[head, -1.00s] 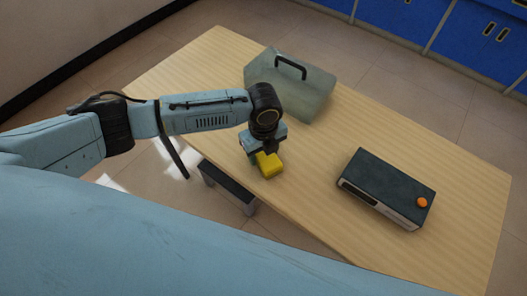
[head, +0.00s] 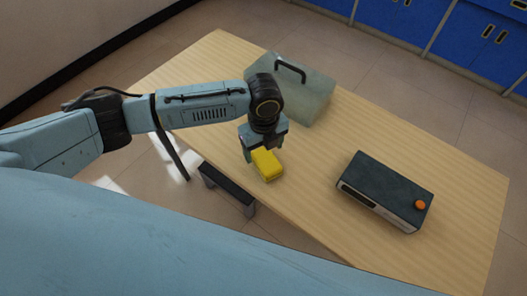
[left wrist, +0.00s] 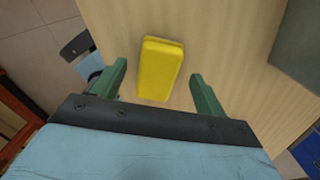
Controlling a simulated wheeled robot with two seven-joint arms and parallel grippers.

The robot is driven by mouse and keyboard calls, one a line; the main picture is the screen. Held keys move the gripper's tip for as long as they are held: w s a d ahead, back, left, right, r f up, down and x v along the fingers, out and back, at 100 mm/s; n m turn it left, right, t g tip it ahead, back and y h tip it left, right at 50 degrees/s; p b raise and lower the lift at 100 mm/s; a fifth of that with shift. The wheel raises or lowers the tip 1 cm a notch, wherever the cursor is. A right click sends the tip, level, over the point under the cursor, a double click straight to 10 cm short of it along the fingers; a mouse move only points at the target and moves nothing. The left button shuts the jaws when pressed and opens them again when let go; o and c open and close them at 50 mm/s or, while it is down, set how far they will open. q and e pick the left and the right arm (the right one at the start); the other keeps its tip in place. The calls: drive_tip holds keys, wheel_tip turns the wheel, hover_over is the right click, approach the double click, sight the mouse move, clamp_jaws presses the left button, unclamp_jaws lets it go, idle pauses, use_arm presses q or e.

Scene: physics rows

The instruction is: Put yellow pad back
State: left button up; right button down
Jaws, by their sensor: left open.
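The yellow pad (head: 267,165) lies on the wooden table near its front edge in the head view. It also shows in the left wrist view (left wrist: 160,69), between and just beyond the two green fingers. My left gripper (head: 263,150) is open and sits right above and behind the pad. In the left wrist view its fingertips (left wrist: 158,72) stand apart on both sides of the pad, with a gap to each. My right gripper is not in view.
A dark box with an orange button (head: 386,190) sits on the table to the right. A greenish case with a black handle (head: 306,95) stands behind the gripper. The wooden table (head: 430,150) is bare between and around them. Blue cabinets (head: 480,45) stand at the back.

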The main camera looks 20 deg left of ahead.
sight(264, 155)
use_arm(q)
wheel_tip(264, 155, up, 8)
drive_tip(key=p, duration=0.1)
drive_tip(key=shift+r, duration=0.2)
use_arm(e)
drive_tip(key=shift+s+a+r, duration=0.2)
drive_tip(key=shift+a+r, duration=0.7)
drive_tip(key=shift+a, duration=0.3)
